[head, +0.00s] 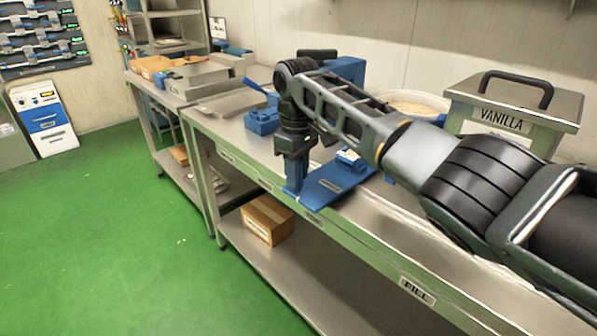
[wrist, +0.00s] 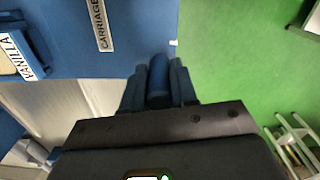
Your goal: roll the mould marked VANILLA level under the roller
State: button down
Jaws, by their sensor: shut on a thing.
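The blue carriage plate (head: 327,190), labelled CARRIAGE in the wrist view (wrist: 130,45), lies at the front edge of the steel bench. The mould marked VANILLA (wrist: 30,60) sits on the carriage at the left of the wrist view; in the head view a small blue mould with a pale top (head: 352,158) shows beside my arm. My gripper (head: 294,187) points down at the carriage's front-left corner. In the wrist view its fingers (wrist: 158,84) are shut on a blue upright handle. A blue frame (head: 347,68), perhaps the roller's, is mostly hidden behind my arm.
A lidded steel box marked VANILLA (head: 513,110) and a round tub (head: 415,103) stand at the bench's back right. A blue block (head: 262,121) and a steel tray (head: 232,103) lie to the left. A cardboard box (head: 267,219) is on the lower shelf. The green floor is clear.

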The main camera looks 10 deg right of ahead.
jog(key=c, duration=0.9)
grip_release()
notch_tip(320, 180, up, 8)
jog(key=shift+f+b, duration=0.1)
jog(key=shift+b, duration=0.25)
